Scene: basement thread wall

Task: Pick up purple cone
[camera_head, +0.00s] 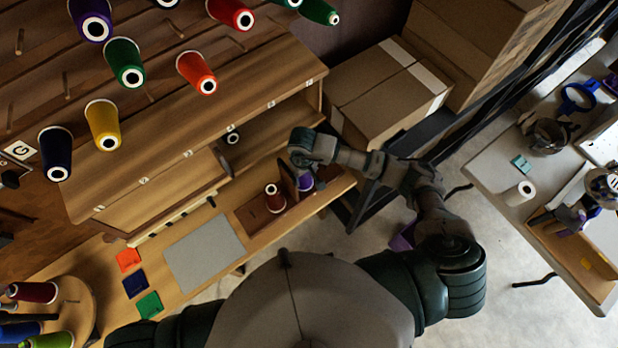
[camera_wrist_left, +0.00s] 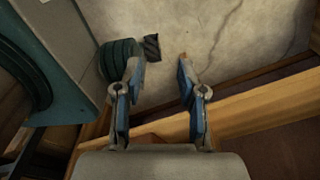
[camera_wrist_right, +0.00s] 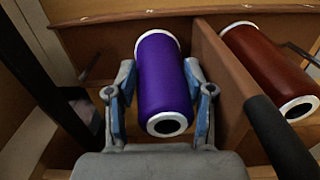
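A purple cone (camera_wrist_right: 163,85) with white ends lies in a wooden compartment, filling the middle of the right wrist view. It shows small and partly covered in the head view (camera_head: 306,183). My right gripper (camera_wrist_right: 160,72) is open, with one finger on each side of the purple cone; I cannot tell whether the fingers touch it. My left gripper (camera_wrist_left: 160,66) is open and empty above the floor and a wooden edge. It is not visible in the head view. Another purple cone (camera_head: 90,18) hangs on the thread wall at the upper left.
A dark red cone (camera_wrist_right: 272,68) lies beyond a wooden divider (camera_wrist_right: 222,75), right of the purple cone. A dark bar (camera_wrist_right: 285,140) crosses the lower right there. Cardboard boxes (camera_head: 395,105) stand behind the bench. A grey mat (camera_head: 204,252) on the bench is bare.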

